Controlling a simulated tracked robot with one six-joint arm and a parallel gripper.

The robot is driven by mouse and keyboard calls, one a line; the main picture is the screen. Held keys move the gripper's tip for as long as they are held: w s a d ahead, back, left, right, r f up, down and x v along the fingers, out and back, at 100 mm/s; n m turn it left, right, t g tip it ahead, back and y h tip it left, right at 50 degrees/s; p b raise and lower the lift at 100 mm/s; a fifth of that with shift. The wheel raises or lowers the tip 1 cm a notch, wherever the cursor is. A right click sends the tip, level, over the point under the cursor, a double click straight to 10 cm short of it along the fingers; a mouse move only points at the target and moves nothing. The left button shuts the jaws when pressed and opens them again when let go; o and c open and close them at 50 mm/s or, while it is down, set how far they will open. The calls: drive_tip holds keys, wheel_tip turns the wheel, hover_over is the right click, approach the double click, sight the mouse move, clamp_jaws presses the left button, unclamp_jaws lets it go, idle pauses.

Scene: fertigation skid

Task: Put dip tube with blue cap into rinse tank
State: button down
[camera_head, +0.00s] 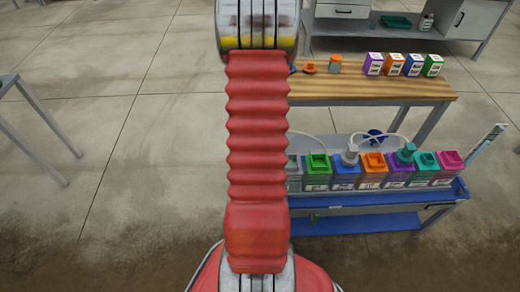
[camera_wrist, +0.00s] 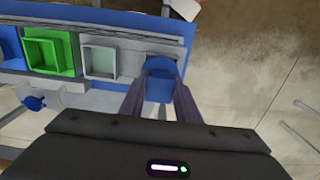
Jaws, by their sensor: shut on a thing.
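My gripper (camera_wrist: 161,84) is shut on a blue cap (camera_wrist: 159,67), seen in the wrist view between its two dark fingers. This looks like the cap of the dip tube; its tube is mostly hidden below the cap and fingers. An open, pale grey tank (camera_wrist: 101,62) stands just left of the cap, apart from it. It also shows in the head view (camera_head: 294,172), partly behind my red arm, which hides my gripper there. No readable label tells which tank is the rinse tank.
A green tank (camera_wrist: 50,52) stands beside the grey one. The row continues with blue (camera_head: 345,172), orange (camera_head: 373,172), purple (camera_head: 399,172), teal (camera_head: 424,170) and pink (camera_head: 449,168) tanks. Grey (camera_head: 350,153) and teal (camera_head: 405,152) caps stand on two. A wooden bench (camera_head: 365,89) holds bottles behind.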

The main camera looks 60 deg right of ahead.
drive_tip(key=c, duration=1.3)
unclamp_jaws()
drive_tip(key=shift+o, duration=0.2)
wheel_tip(320, 180, up, 14)
drive_tip(key=shift+w+f, duration=0.1)
